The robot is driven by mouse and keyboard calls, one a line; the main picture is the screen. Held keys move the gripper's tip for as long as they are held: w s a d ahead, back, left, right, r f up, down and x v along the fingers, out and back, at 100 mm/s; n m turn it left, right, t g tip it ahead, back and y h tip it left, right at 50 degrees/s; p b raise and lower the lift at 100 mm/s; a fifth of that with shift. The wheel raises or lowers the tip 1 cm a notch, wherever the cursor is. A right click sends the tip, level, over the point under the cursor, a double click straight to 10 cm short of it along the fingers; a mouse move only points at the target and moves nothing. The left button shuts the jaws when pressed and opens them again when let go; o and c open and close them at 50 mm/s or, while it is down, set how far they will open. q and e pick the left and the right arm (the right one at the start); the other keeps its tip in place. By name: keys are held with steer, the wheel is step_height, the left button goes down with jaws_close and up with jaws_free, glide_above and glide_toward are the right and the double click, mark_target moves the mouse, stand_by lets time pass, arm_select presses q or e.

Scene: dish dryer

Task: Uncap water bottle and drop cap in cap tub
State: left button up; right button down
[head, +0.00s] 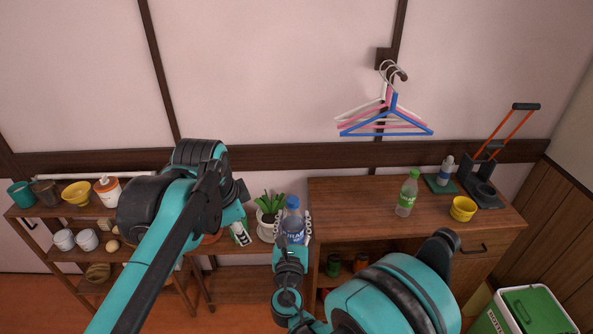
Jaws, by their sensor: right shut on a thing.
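A clear bottle with a blue cap and blue label (292,226) is upright in my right gripper (293,220). The gripper's fingers close around its sides, and the cap (292,202) shows above them. My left gripper (242,191) is at the end of the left arm, to the left of the bottle and apart from it. Its fingers are mostly hidden by the arm. A yellow tub (463,209) stands on the wooden cabinet at the right; I cannot tell if it is the cap tub.
A green-labelled bottle (407,193) and a small bottle (446,171) stand on the cabinet (345,205). A potted plant (268,208) is behind my grippers. A shelf (40,211) with cups is at left. Hangers (384,128) hang on the wall. A green-lidded box (540,308) is lower right.

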arm_select(q)
steer(key=w+d+r+m+g, duration=0.2)
steer(key=w+d+r+m, duration=0.3)
steer(key=w+m, duration=0.25)
steer(key=m+g, duration=0.2)
steer(key=m, duration=0.7)
glide_toward(298, 198)
steer(key=shift+s+a+f+y, duration=0.1)
steer(key=shift+a+f+y, duration=0.2)
steer(key=shift+a, duration=0.1)
steer(key=shift+d+m, duration=0.45)
steer(key=shift+m, duration=0.4)
steer(key=shift+f, duration=4)
steer(key=shift+d, duration=0.15)
jaws_close()
